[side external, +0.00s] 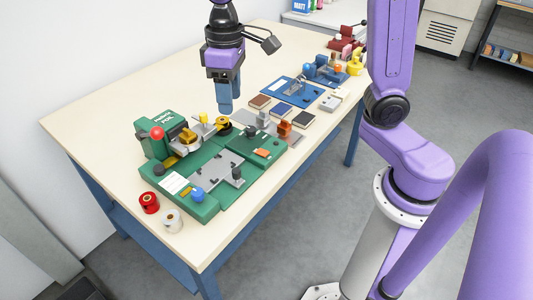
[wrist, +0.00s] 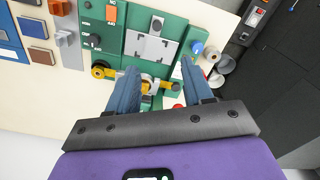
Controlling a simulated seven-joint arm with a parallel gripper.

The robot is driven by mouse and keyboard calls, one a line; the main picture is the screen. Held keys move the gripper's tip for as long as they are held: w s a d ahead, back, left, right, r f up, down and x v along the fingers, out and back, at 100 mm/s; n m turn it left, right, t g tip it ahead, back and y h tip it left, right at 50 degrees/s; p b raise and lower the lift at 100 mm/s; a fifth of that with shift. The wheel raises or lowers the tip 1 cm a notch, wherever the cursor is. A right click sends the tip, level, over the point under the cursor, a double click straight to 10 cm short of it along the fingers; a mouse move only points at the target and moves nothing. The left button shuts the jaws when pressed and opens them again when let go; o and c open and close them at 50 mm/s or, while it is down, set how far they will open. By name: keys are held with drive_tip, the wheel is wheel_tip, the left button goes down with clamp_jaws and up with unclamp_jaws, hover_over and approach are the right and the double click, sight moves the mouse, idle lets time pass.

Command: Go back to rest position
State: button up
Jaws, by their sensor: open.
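My gripper (side external: 226,106) hangs in the air above the back of the green machine (side external: 218,205), pointing down. In the wrist view my gripper (wrist: 158,75) shows two blue fingers spread apart, with nothing held between them. Below and between the fingers lie the yellow and metal parts (wrist: 150,83) of the green machine. In the side view a red knob (side external: 157,132) and a yellow-black roll (side external: 223,125) sit on the machine near my gripper.
A red roll (side external: 149,203) and a white roll (side external: 172,221) stand at the table's front left. Sample blocks (side external: 281,109), a blue board (side external: 291,91) and a red machine (side external: 345,42) lie farther back. The table's left back corner (side external: 90,115) is bare.

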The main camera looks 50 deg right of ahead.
drive_tip(key=s+d+f+n, duration=0.3)
drive_tip(key=s, duration=0.8)
drive_tip(key=s+d+f+n, duration=0.3)
drive_tip(key=s+d+n, duration=0.1)
drive_tip(key=s, duration=0.6)
drive_tip(key=shift+s+f, duration=0.2)
drive_tip(key=shift+s, duration=0.2)
